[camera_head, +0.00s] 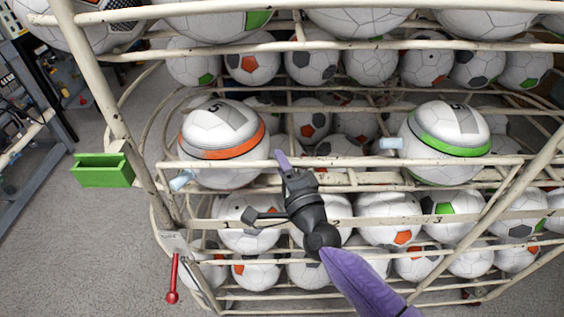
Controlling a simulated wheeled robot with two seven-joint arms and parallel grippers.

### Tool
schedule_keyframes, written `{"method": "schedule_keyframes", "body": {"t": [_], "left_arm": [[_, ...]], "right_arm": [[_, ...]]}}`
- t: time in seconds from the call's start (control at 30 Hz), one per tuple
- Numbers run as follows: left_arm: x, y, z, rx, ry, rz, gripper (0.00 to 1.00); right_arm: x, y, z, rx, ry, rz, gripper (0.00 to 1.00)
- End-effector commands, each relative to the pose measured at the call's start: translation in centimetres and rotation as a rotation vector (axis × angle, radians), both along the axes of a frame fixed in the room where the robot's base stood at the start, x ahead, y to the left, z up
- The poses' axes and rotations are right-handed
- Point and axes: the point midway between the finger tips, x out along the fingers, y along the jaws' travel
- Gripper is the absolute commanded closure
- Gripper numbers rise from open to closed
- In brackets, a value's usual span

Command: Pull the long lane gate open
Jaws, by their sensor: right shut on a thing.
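The cream wire rack (122,110) fills most of the view. The long lane gate (225,164) appears to be the cream bar running across the front of its middle shelf. My right gripper (283,162) comes in from the bottom right on a purple arm, with its jaws shut on this bar near mid-length. The jaws hide the gripped spot. A ball with an orange band (222,128) sits behind the bar on the left. A ball with a green band (446,128) sits on the right. My left gripper is out of view.
Light-blue pegs stick out at the left (181,181) and near the green-banded ball (391,143). A green box (101,171) and a red lever (173,280) are on the rack's left side. Several balls fill the other shelves. Grey floor (75,245) is clear at the left.

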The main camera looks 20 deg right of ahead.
Motion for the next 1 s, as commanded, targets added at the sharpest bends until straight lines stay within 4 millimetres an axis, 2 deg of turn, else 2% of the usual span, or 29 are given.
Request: {"method": "schedule_keyframes", "body": {"t": [0.47, 1.0], "left_arm": [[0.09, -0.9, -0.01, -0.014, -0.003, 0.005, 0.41], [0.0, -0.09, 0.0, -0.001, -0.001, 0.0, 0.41]], "right_arm": [[-0.03, 0.0, -0.07, 0.0, 0.002, 0.0, 1.0], [-0.03, 0.01, -0.1, 0.0, 0.002, 0.001, 1.0]]}}
